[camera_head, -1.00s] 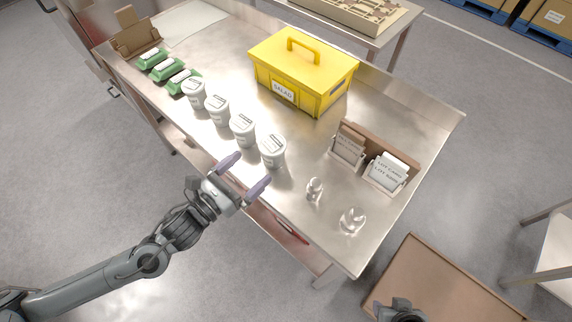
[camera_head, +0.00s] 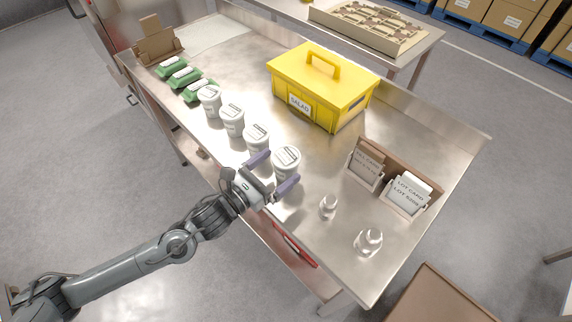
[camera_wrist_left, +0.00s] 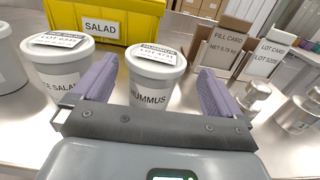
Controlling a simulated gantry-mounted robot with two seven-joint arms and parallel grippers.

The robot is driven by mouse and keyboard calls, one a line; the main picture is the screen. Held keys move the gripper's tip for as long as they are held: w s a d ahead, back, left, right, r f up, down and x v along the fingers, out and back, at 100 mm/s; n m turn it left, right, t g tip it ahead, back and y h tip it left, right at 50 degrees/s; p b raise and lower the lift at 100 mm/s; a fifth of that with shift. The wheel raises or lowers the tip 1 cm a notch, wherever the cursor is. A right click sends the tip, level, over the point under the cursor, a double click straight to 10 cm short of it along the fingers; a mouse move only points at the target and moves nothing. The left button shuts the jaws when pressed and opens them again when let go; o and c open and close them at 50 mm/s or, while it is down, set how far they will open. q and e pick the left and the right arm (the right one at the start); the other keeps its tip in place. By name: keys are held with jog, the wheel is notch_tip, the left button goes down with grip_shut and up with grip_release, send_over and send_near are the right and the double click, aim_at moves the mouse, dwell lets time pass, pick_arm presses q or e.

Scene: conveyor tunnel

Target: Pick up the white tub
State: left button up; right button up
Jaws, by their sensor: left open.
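Several white tubs stand in a row along the near side of the steel table. The tub at the right end (camera_head: 286,160) is labelled HUMMUS, and it also shows in the left wrist view (camera_wrist_left: 153,80). My left gripper (camera_head: 273,172) is open, with its two purple-grey fingers to either side of this tub's near part. I cannot tell whether they touch it. The neighbouring tub (camera_head: 257,139) stands just left of the fingers; in the left wrist view its label ends in SALAD (camera_wrist_left: 60,62). My right gripper is not in view.
A yellow SALAD box (camera_head: 322,88) stands behind the tubs. Green packs (camera_head: 180,76) lie at the left end. Card holders (camera_head: 404,193) and small shiny metal pieces (camera_head: 368,241) are at the right. Bare steel lies between tubs and card holders.

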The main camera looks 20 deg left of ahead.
aim_at(295, 151)
pick_arm(q)
jog(key=x, duration=0.3)
jog(key=shift+w+a, duration=0.15)
jog(key=shift+w, duration=0.25)
jog(key=shift+w+d+b, duration=0.25)
jog(key=shift+w+b, duration=0.05)
jog(key=shift+w, duration=0.2)
jog(key=shift+c, duration=0.2)
jog(key=c, duration=1.1)
